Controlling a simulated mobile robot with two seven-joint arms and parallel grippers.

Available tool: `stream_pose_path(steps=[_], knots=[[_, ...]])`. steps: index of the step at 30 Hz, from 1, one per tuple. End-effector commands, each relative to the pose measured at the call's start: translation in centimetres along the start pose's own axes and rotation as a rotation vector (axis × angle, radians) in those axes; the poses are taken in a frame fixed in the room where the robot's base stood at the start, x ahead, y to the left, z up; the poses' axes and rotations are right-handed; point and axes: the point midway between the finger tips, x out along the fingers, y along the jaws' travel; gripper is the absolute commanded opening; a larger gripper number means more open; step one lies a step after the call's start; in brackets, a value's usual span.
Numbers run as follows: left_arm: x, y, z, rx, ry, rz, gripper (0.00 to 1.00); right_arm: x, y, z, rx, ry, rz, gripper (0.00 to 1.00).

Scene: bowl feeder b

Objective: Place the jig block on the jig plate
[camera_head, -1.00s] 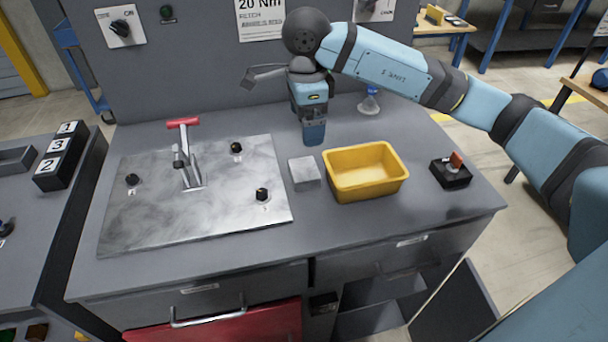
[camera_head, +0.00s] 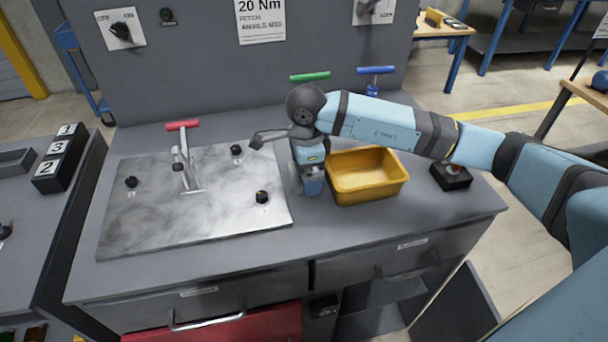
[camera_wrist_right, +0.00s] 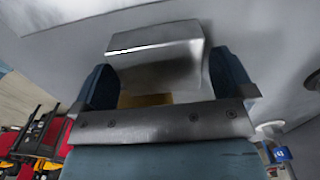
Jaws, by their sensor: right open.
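The jig plate (camera_head: 232,215) is a wide metal sheet at the left of the bench, with black-topped pins and a red-handled clamp (camera_head: 182,126). The grey jig block (camera_wrist_right: 155,42) lies between the two blue fingers of my right gripper (camera_wrist_right: 162,65) in the right wrist view, with a gap at the right finger. In the head view my right gripper (camera_head: 313,187) points down between the plate and the yellow bin, and hides most of the block. It is open around the block. My left gripper is not in view.
The yellow bin (camera_head: 367,196) stands close to the right of my right gripper. A green T-handle (camera_head: 310,76) and a blue T-handle (camera_head: 375,71) stand at the back. A black switch box (camera_head: 451,177) sits at the right. The plate's front area is clear.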

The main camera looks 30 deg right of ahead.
Motion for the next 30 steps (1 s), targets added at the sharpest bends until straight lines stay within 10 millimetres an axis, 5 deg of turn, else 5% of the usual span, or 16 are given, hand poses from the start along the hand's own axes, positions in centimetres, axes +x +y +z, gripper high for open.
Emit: stream_pose_path(steps=[5, 12, 14, 23, 30], knots=[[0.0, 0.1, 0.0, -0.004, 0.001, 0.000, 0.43, 0.0, 0.0, 0.0, 0.000, 0.000, -0.001, 1.00], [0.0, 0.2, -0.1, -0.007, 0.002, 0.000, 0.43, 0.0, 0.0, 0.0, 0.000, 0.000, -0.001, 0.45], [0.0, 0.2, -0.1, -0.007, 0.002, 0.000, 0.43, -0.1, -0.1, 0.0, 0.000, -0.001, -0.002, 0.39], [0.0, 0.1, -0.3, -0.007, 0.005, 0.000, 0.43, -0.6, -0.1, 0.0, 0.000, 0.000, -0.003, 0.39], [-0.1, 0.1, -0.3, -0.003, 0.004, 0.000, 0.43, -3.8, -0.1, 0.0, -0.001, -0.001, -0.006, 0.39]])
